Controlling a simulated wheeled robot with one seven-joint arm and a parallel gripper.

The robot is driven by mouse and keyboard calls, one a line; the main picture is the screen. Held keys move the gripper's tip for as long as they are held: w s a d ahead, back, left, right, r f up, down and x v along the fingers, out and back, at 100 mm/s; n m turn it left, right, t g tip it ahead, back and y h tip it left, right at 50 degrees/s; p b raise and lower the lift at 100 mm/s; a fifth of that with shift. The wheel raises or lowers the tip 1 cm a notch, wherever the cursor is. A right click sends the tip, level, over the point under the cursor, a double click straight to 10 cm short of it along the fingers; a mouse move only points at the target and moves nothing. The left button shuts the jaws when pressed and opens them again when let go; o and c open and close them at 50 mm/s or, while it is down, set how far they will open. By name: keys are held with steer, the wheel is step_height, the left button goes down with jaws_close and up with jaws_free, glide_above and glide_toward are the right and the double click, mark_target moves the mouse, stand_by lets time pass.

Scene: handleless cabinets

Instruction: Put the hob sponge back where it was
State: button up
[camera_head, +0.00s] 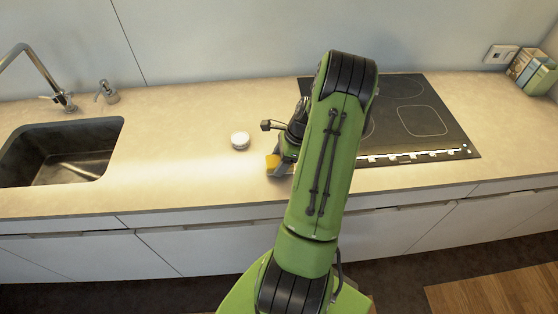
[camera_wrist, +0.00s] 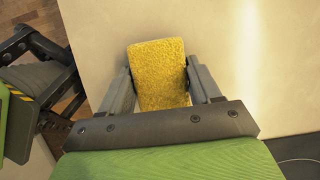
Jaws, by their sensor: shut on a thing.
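The yellow sponge (camera_wrist: 159,75) is between the two fingers of my gripper (camera_wrist: 161,84) in the wrist view. The gripper is shut on it. In the head view the sponge (camera_head: 272,161) shows as a small yellow patch beside my gripper (camera_head: 279,168), over the counter just left of the hob (camera_head: 409,117). My arm covers the left part of the hob. I cannot tell whether the sponge touches the counter.
A small round white object (camera_head: 240,140) stands on the counter (camera_head: 185,135) just left of the gripper. The sink (camera_head: 65,152), tap (camera_head: 45,75) and soap dispenser (camera_head: 107,92) are at the left. Boxes (camera_head: 531,70) stand at the far right. Counter between sink and white object is clear.

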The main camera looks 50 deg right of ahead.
steer(key=shift+a+f, duration=0.1)
steer(key=shift+f, duration=0.05)
steer(key=o, duration=1)
